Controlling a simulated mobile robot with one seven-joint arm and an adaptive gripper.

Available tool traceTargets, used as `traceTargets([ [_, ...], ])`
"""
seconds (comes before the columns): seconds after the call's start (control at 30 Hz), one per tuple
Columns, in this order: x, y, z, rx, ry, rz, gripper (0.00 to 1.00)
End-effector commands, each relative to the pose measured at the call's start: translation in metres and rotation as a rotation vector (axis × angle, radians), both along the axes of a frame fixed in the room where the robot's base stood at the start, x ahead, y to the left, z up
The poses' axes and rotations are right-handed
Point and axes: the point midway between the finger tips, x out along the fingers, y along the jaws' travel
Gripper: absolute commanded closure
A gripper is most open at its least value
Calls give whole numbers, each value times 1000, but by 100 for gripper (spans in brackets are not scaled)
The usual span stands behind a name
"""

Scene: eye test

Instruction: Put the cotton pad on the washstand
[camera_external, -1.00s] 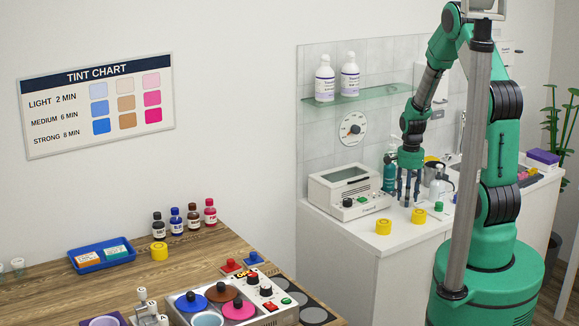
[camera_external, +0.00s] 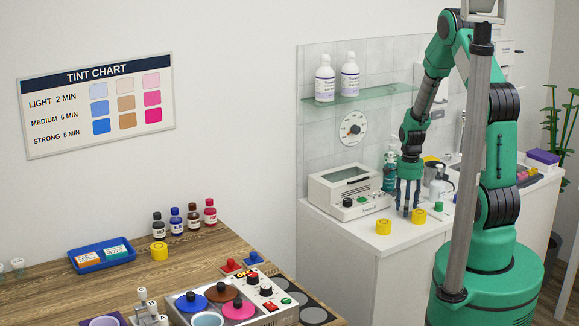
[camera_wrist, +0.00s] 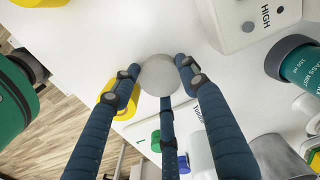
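A pale grey round disc, which looks like the cotton pad (camera_wrist: 158,75), shows between my fingertips in the wrist view. The three dark blue fingers of my gripper (camera_wrist: 160,72) meet its edge from the left, right and below, and appear shut on it. In the external view my gripper (camera_external: 408,212) points down, its tips low over the white washstand (camera_external: 400,240), between two yellow round pieces. The pad cannot be made out there. I cannot tell whether it touches the top.
Yellow pieces (camera_external: 383,227) and (camera_external: 419,215) stand close to my fingers. A white device (camera_external: 350,190) is to the left, a teal bottle (camera_external: 389,172) behind, a pump bottle (camera_external: 440,188) to the right.

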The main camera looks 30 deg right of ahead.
Motion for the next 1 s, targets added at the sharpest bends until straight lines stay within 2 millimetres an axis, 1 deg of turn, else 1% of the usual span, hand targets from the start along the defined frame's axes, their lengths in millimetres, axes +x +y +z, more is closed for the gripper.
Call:
traceTargets([
  [0.03,0,0,0,0,0,0,43],
  [0.07,0,0,0,0,0,0,40],
  [0.37,0,0,1,0,0,0,40],
  [0.57,0,0,9,0,-1,0,40],
  [0.77,1,0,31,-1,-2,0,40],
  [1.0,1,0,71,-1,-2,0,40],
])
